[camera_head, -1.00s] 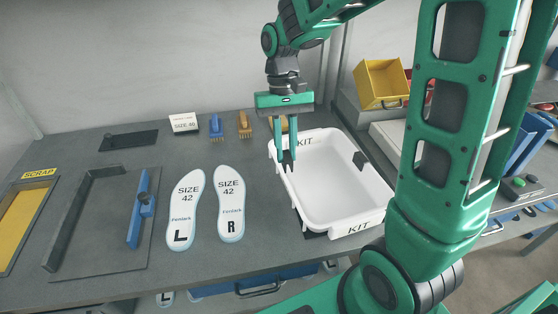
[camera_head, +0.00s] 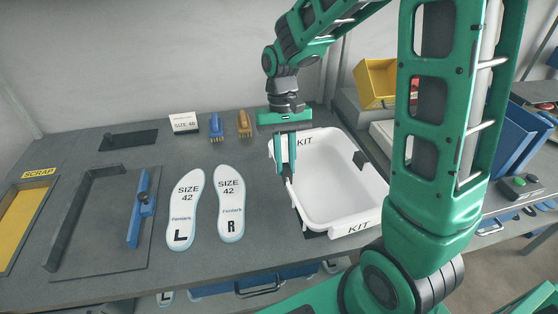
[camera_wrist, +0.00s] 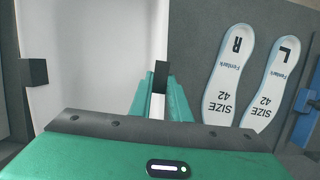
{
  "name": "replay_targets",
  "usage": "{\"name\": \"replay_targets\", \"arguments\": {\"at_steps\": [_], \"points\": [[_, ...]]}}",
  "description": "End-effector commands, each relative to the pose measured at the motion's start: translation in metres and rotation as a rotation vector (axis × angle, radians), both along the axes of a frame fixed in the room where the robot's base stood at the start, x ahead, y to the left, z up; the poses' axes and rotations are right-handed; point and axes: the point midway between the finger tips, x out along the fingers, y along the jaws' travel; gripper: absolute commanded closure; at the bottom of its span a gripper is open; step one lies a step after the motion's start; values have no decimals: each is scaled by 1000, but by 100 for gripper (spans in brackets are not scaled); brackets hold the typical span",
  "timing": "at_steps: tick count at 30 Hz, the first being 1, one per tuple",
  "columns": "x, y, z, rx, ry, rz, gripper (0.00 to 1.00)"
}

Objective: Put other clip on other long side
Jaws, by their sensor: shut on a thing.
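The white KIT tray (camera_head: 335,185) stands on the grey bench; its near left part also shows in the wrist view (camera_wrist: 95,60). One black clip (camera_head: 359,160) sits on its right long side and shows at the left in the wrist view (camera_wrist: 34,72). My gripper (camera_head: 286,176) is over the left long side, pointing down, and is shut on the other black clip (camera_wrist: 160,76). In the wrist view this clip lines up with the tray's rim. I cannot tell whether it touches the rim. The fingers mostly hide it in the head view.
Two size 42 insoles, L (camera_head: 185,210) and R (camera_head: 230,205), lie left of the tray. A blue brush (camera_head: 216,127), an orange brush (camera_head: 244,125) and a size card (camera_head: 184,123) stand behind. A yellow bin (camera_head: 377,82) is at the back right.

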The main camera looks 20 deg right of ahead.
Motion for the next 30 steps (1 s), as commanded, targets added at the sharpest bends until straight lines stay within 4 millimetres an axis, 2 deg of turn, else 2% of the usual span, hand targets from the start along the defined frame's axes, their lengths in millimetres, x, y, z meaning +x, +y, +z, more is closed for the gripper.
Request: {"name": "replay_targets", "arguments": {"at_steps": [4,5,6,7,16,20,23,30], "points": [[0,0,-1,0,0,0,100],[0,0,-1,0,0,0,76],[0,0,-1,0,0,0,67],[0,0,-1,0,0,0,65],[0,0,0,0,-1,0,65],[1,0,9,0,-4,1,65],[5,-1,24,1,-5,-1,65],[17,-3,72,0,-5,0,65]]}}
